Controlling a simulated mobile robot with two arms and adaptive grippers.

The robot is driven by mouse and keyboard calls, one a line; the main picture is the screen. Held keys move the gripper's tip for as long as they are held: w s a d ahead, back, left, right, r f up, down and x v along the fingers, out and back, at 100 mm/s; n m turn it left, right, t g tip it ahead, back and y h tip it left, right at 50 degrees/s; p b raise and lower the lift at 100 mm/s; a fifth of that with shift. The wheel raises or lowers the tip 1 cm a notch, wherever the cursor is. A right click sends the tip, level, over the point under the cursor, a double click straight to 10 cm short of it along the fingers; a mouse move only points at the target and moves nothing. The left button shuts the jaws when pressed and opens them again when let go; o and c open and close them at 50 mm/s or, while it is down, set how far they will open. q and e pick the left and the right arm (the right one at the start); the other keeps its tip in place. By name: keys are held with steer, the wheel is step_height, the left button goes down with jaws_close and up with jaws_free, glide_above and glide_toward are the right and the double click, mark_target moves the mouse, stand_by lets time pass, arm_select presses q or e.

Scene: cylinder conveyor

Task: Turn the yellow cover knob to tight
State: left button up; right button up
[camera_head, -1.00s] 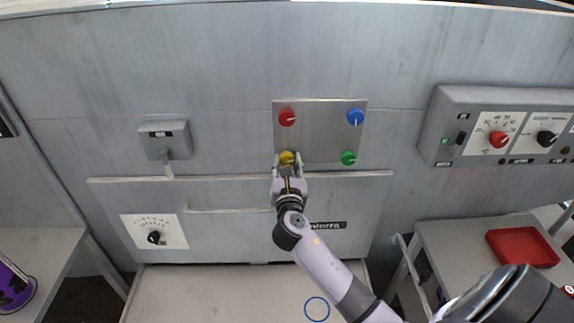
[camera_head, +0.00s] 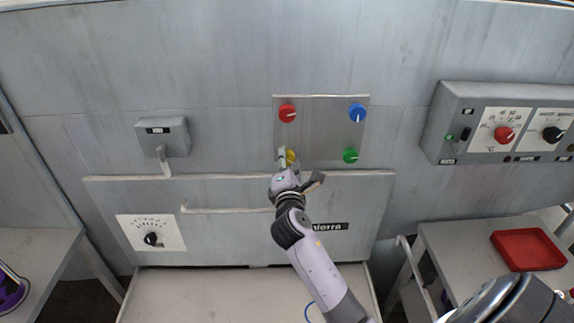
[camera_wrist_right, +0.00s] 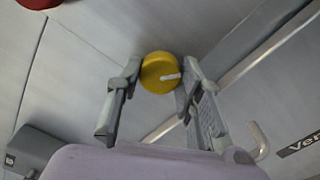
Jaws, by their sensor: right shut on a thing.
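The yellow cover knob (camera_head: 291,156) is at the lower left of a metal plate (camera_head: 322,130) on the grey machine front. In the head view it is mostly hidden by my right gripper (camera_head: 290,160). In the right wrist view the yellow knob (camera_wrist_right: 158,72) shows whole, with a white mark pointing to the picture's right. The right gripper (camera_wrist_right: 159,77) has one finger on each side of the knob and is shut on it. I cannot read any tight or loose label. My left gripper is not in view.
The same plate carries a red knob (camera_head: 287,112), a blue knob (camera_head: 357,112) and a green knob (camera_head: 350,155). A long handle bar (camera_head: 230,209) runs below. A control box (camera_head: 463,130) and a red tray (camera_head: 528,250) are at the right.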

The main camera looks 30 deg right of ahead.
steer(key=m+b, duration=0.1)
steer(key=m, duration=0.3)
steer(key=shift+f+m, duration=0.1)
steer(key=shift+m, duration=0.3)
steer(key=shift+m+b, duration=0.9)
steer(key=shift+m, duration=1.3)
steer(key=o, duration=1.2)
steer(key=shift+c, duration=0.2)
